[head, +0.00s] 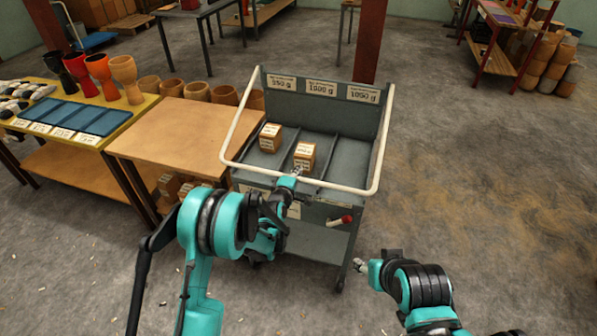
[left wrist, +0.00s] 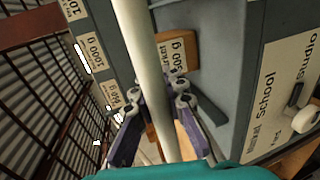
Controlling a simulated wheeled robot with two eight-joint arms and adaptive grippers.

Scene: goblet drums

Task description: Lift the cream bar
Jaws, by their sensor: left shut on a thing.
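The cream bar (head: 335,188) is a bent tube that runs around the top of a grey cart (head: 345,225), with its front stretch nearest me. My left gripper (head: 291,178) is at this front stretch. In the left wrist view the bar (left wrist: 143,60) runs down between the purple fingers of the left gripper (left wrist: 168,115), which is shut on it. The bar looks about level with the cart's top rim in front. My right gripper (head: 359,265) hangs to the right of the cart, apart from it; its fingers are too small to read.
Two labelled boxes (head: 270,137) (head: 304,157) stand in the cart's top compartments. The floor at right (head: 480,190) is open.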

